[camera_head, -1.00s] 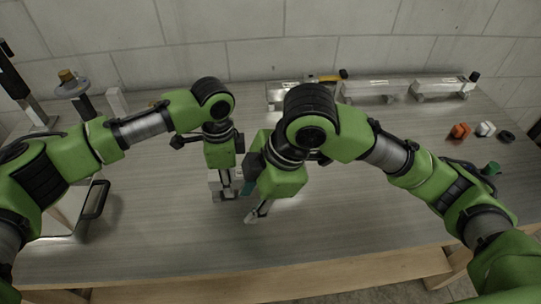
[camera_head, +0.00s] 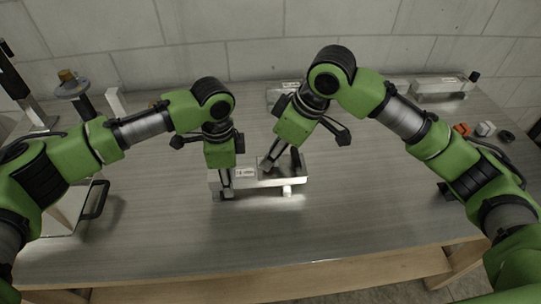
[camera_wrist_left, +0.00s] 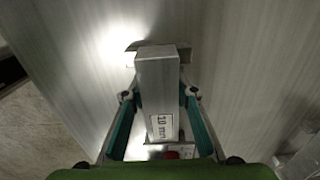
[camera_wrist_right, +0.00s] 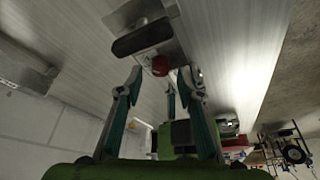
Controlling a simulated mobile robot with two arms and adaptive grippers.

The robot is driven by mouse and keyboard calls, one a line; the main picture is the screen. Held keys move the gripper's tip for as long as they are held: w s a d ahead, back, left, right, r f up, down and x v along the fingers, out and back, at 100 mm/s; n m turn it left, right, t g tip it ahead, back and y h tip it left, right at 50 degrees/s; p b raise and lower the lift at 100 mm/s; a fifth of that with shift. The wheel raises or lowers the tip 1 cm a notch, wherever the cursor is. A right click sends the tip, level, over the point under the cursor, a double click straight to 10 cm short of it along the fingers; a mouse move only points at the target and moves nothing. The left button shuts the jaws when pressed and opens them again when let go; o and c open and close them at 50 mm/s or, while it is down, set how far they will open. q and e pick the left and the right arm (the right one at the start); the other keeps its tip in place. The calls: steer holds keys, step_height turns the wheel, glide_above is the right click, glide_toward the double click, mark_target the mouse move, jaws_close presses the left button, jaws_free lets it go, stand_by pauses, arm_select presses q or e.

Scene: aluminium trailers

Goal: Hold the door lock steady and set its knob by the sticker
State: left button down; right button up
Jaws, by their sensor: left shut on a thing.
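The door lock (camera_head: 292,177) is a pale metal bar lying on the table in the middle, with a white sticker (camera_head: 245,173) near its left part. The sticker reads "10 mm" in the left wrist view (camera_wrist_left: 161,127). My left gripper (camera_head: 227,190) is shut on the lock's left end, with teal fingers on both sides of the bar. My right gripper (camera_head: 268,167) is open over the lock. In the right wrist view, a small red round knob (camera_wrist_right: 160,65) lies just beyond its fingertips, seemingly untouched. A black oblong handle (camera_wrist_right: 143,38) sits behind it on the lock.
More metal bar units (camera_head: 440,87) stand along the back by the block wall. Small orange (camera_head: 462,129), white (camera_head: 486,129) and black (camera_head: 507,136) pieces lie at the right. A black-handled item (camera_head: 97,199) stands at the left. The table's front middle is clear.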

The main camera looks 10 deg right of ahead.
steer(key=shift+x, duration=1.1)
jaws_close()
steer(key=shift+n, duration=0.3)
steer(key=n+g, duration=0.1)
steer(key=n, duration=0.2)
steer(key=shift+w+n+y, duration=0.15)
steer(key=shift+n+y, duration=0.15)
steer(key=shift+w+n+g, duration=0.1)
steer(key=shift+n+g, duration=1)
steer(key=shift+n, duration=1.1)
